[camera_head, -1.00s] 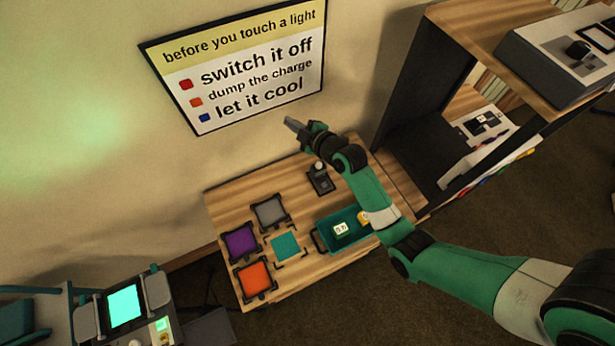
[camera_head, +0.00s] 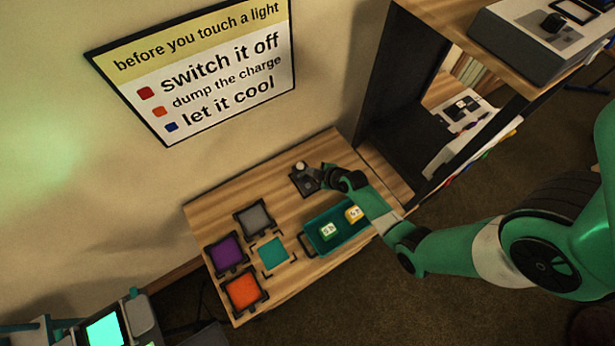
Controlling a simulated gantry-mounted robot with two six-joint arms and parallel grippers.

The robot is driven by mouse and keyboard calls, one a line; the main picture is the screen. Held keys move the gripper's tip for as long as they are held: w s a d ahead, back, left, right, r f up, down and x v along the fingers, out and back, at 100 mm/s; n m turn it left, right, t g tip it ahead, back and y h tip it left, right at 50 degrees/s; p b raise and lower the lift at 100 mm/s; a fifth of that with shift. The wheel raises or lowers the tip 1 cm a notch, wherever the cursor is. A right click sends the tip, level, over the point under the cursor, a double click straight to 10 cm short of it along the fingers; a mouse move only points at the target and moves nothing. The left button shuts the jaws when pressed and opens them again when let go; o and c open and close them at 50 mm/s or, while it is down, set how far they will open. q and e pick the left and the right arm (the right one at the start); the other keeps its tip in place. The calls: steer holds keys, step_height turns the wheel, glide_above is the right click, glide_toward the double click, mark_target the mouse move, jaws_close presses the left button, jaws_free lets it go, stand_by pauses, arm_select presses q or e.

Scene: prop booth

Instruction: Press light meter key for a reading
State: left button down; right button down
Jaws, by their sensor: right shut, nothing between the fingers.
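The light meter (camera_head: 303,181) is a small dark device with a pale round dome, lying at the back right of the wooden table (camera_head: 325,153). My right gripper (camera_head: 318,178) is shut and empty, with its tips at the right side of the meter in the picture. I cannot tell whether the tips touch it. The meter's key is too small or hidden to make out. My left gripper is not in view.
A teal tray (camera_head: 311,246) with a green and a yellow block stands in front of the meter. Framed gel squares, grey (camera_head: 254,217), purple (camera_head: 226,252) and orange (camera_head: 243,289), lie left, around a teal sheet (camera_head: 272,253). A dark shelf (camera_head: 385,95) stands right.

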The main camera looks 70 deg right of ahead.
mark_target(308, 185)
step_height(308, 185, down, 9)
steer(key=b, duration=0.8)
steer(key=shift+r, duration=0.1)
stand_by(1.6)
steer(key=shift+f+b, duration=0.4)
steer(key=shift+b, duration=0.15)
steer(key=shift+f+b, duration=0.45)
stand_by(0.3)
steer(key=shift+r, duration=0.15)
steer(key=shift+r+p, duration=0.7)
steer(key=shift+p, duration=0.05)
